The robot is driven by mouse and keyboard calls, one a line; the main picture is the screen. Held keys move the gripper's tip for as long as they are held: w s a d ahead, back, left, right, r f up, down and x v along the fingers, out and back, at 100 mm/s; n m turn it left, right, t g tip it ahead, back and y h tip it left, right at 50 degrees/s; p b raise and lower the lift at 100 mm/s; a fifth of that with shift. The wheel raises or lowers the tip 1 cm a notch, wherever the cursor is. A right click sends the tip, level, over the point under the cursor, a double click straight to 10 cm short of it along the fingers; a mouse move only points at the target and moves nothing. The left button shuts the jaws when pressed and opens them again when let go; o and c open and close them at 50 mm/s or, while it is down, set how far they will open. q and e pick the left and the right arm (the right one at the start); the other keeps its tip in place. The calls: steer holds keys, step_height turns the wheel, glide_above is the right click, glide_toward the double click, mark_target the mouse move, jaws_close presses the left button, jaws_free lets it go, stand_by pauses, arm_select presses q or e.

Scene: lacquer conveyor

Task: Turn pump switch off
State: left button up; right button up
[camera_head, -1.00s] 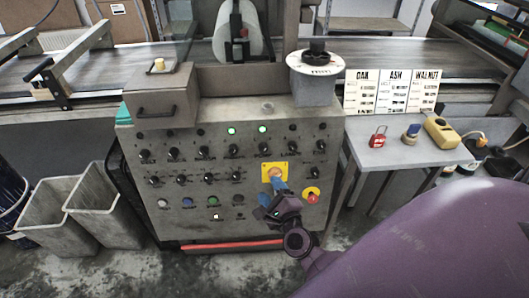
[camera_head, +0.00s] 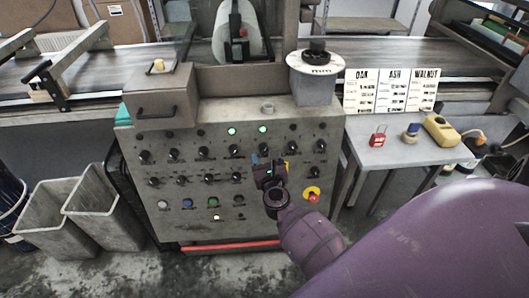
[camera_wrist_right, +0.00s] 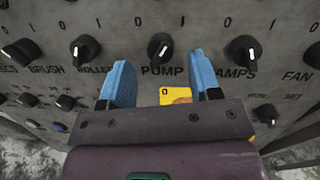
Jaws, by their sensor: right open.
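The pump switch is a black knob (camera_wrist_right: 160,46) above the label PUMP in the right wrist view. It sits in the upper knob row of the grey control panel, and in the head view its knob (camera_head: 263,150) is below a lit green lamp (camera_head: 263,129). Its exact pointer setting is hard to read. My right gripper (camera_head: 268,161) is just below this knob. In the right wrist view its two blue fingers (camera_wrist_right: 161,76) are apart, below and to either side of the knob, with nothing between them. My left gripper is out of view.
Neighbouring knobs sit close on both sides, including the lamps knob (camera_wrist_right: 243,52). A yellow plate (camera_wrist_right: 176,95) is partly hidden behind my gripper. A red stop button (camera_head: 312,196) is at lower right. A side table (camera_head: 395,153) holds a red padlock (camera_head: 378,138).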

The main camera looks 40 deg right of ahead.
mark_target(264, 149)
steer(key=shift+x, duration=1.4)
steer(key=c, duration=0.9)
